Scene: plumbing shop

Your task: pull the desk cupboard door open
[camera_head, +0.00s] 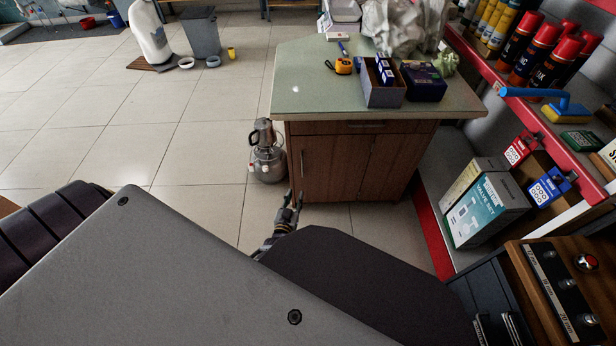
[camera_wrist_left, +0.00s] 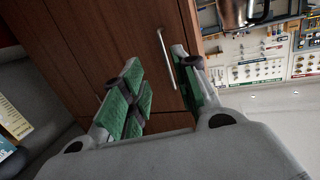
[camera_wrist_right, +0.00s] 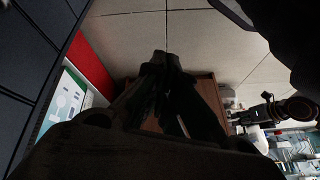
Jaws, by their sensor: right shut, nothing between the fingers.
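The wooden desk's left cupboard door (camera_head: 325,170) looks closed, with a thin upright metal bar handle (camera_head: 302,163) near its left edge. My left gripper (camera_head: 293,200) is open in front of that door, low and just left of the handle. In the left wrist view the green-padded fingers (camera_wrist_left: 156,62) are spread, and the handle (camera_wrist_left: 164,52) shows between them, nearer the right finger; I cannot tell if they touch. My right gripper (camera_wrist_right: 165,60) is shut and empty in the right wrist view, with the brown desk (camera_wrist_right: 205,85) beyond it. It does not show in the head view.
A metal pot-like appliance (camera_head: 267,160) stands on the floor beside the desk's left side. A valve box (camera_head: 485,205) and a red-edged shelf (camera_head: 545,110) are on the right. Boxes (camera_head: 382,85) and a tape measure (camera_head: 341,66) lie on the desktop.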

